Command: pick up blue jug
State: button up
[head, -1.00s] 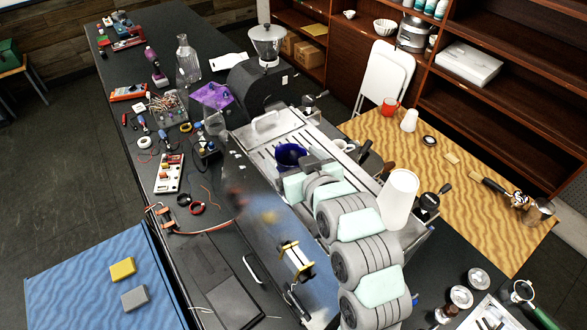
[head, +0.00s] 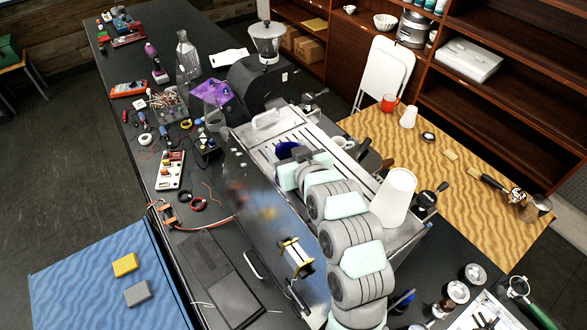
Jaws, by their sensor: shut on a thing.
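The blue jug (head: 286,150) is on the top of the espresso machine (head: 262,150), near its slatted tray, and only its upper left part shows. My arm's end covers the rest of it. My gripper (head: 299,158) is at the jug, mostly hidden by my own wrist, and is shut on it. The fingertips and the exact grip point do not show. I cannot tell whether the jug is lifted clear of the machine's top.
A white cup (head: 342,141) stands right of the jug. A tall white cylinder (head: 396,197) stands close beside my arm. Portafilters (head: 432,196) stick out from the machine's right side. A moka-style grinder hopper (head: 267,38) rises behind.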

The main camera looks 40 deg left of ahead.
jog(key=c, duration=1)
jog(key=shift+r, duration=0.15)
